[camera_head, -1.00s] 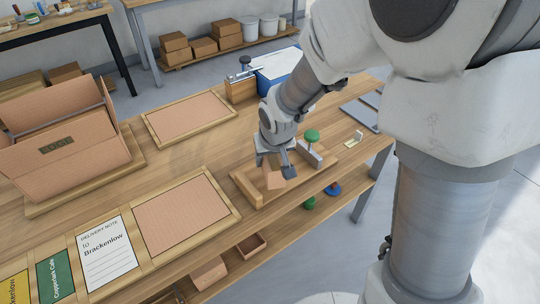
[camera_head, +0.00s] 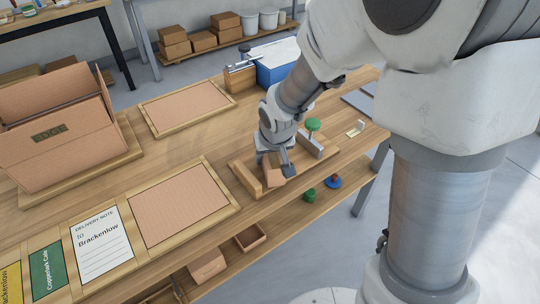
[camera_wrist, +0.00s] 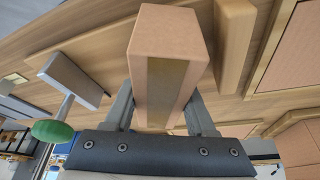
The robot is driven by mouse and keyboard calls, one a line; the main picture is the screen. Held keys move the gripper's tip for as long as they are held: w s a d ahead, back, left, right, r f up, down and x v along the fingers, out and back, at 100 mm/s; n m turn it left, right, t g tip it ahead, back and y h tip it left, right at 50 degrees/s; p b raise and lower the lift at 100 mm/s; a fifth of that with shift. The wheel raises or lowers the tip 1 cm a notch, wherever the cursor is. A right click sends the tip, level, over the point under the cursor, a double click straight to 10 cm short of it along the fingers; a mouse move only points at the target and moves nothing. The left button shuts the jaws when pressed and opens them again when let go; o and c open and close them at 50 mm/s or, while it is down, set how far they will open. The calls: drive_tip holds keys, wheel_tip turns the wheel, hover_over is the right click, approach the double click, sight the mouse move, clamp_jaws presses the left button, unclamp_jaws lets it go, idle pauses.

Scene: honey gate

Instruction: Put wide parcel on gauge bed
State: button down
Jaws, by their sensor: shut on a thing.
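The wide parcel (camera_wrist: 170,45) is a brown cardboard box with a darker tape strip. My gripper (camera_head: 276,172) is shut on it, with one finger on each side in the wrist view. In the head view the parcel (camera_head: 273,178) shows small beneath the gripper, partly covered by it. The gauge bed lies around it: a wooden fence (camera_head: 245,179) on the left, and a grey metal bar with a green knob (camera_head: 313,125) on the right. In the wrist view the parcel is between the wooden fence (camera_wrist: 235,40) and the metal bar (camera_wrist: 75,78). I cannot tell whether it touches the bed.
An open carton (camera_head: 60,140) stands on a board at the left. Two framed cardboard pads (camera_head: 180,205) (camera_head: 187,107) and a delivery note (camera_head: 100,243) lie on the bench. A blue box (camera_head: 277,68) stands behind. Green and blue knobbed pieces (camera_head: 333,181) sit below the bench edge.

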drive_tip(key=shift+f+b, duration=0.3)
drive_tip(key=shift+f, duration=0.1)
drive_tip(key=shift+c, duration=0.7)
unclamp_jaws()
drive_tip(key=shift+r, duration=0.1)
drive_tip(key=p+v, duration=0.5)
drive_tip(key=v, duration=1.3)
drive_tip(key=s+d+r+m+t+h+p, duration=0.1)
drive_tip(key=s+d+r+m+p, duration=0.1)
drive_tip(key=s+d+r+p, duration=0.6)
drive_tip(key=s+d+r, duration=0.3)
drive_tip(key=s+r, duration=0.2)
drive_tip(key=r, duration=0.2)
drive_tip(key=shift+r+p, duration=0.25)
drive_tip(key=shift+p, duration=0.05)
